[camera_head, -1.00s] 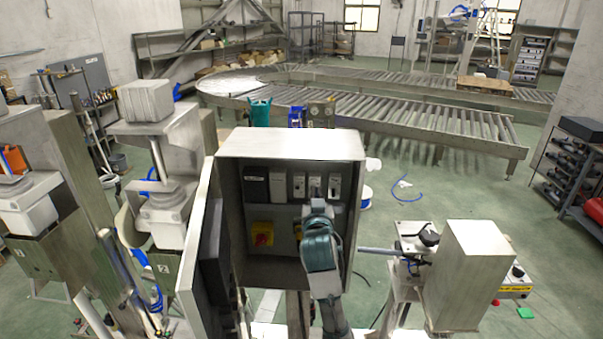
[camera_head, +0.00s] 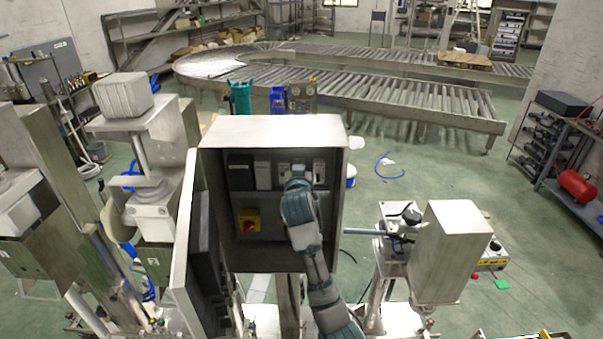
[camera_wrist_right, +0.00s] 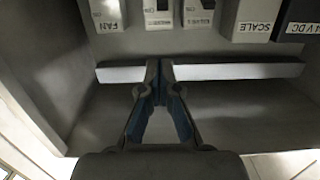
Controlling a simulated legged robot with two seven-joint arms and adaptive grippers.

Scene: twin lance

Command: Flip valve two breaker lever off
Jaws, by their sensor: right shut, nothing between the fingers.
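An open grey breaker box (camera_head: 272,130) stands in front of me with a row of breakers inside. In the right wrist view the row looks upside down: a FAN breaker (camera_wrist_right: 107,14), two middle breakers (camera_wrist_right: 158,14) with labels too small to read surely, a SCALE breaker (camera_wrist_right: 254,20) and a black V DC unit (camera_wrist_right: 300,18). Which middle one is valve two I cannot tell for sure. My right gripper (camera_wrist_right: 160,66) is shut and empty, its fingertips at the pale rail below the middle breakers. In the head view it partly hides them. My left gripper is not in view.
A red-and-yellow rotary switch (camera_head: 249,226) sits below the breakers, left of my right arm. The box door (camera_head: 186,235) hangs open at the left. Box walls surround the gripper closely. A roller conveyor (camera_head: 400,100) stands far behind.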

